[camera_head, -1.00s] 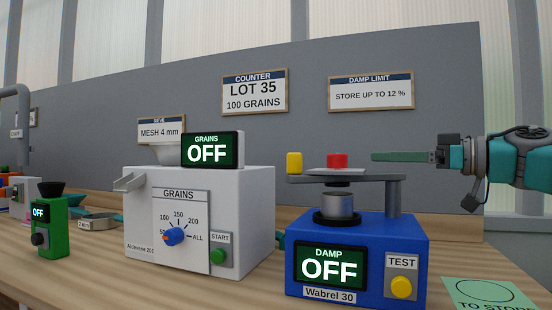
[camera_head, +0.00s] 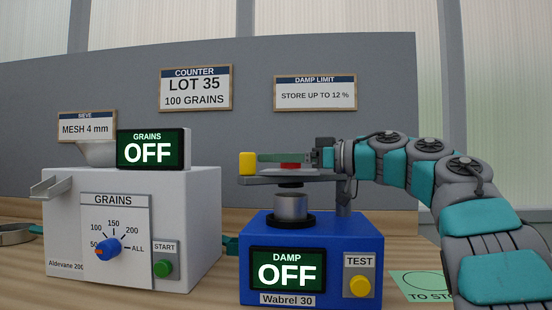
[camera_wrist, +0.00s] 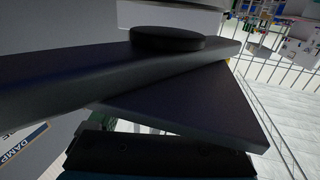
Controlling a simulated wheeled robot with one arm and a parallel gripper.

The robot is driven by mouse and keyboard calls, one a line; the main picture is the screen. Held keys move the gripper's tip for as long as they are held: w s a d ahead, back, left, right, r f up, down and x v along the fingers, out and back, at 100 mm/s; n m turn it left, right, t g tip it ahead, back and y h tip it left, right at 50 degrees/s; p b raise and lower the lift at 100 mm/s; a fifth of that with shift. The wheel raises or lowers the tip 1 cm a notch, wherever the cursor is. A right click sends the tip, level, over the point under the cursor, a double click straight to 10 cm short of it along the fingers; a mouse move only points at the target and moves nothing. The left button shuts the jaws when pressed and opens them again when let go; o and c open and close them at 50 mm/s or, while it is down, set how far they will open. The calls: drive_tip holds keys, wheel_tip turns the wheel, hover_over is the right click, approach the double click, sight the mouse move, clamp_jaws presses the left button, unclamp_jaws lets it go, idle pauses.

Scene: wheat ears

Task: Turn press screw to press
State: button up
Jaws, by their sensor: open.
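The blue damp meter (camera_head: 230,265) stands on the bench in the head view, its screen reading DAMP OFF. Over it is the press arm, with a red hub (camera_head: 290,165) and a yellow knob (camera_head: 248,163) at its left end, apparently the press screw's handle. A metal cup (camera_head: 291,205) sits under the arm. My gripper (camera_head: 262,157) reaches in from the right, level with the handle, its long finger passing across the red hub, close to the yellow knob. The gripper is open. Whether it touches the handle I cannot tell. Dark plates and a dark round disc fill the wrist view.
A white grain counter (camera_head: 200,200) stands close on the left, its screen (camera_head: 153,150) reading GRAINS OFF. The meter has a yellow TEST button (camera_head: 360,287). A green mat (camera_head: 412,285) lies to the right, partly behind my arm. A grey panel stands behind.

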drive_tip(key=shift+w+a, duration=0.1)
drive_tip(key=shift+a, duration=0.15)
drive_tip(key=shift+c, duration=0.2)
clamp_jaws()
idle(0.3)
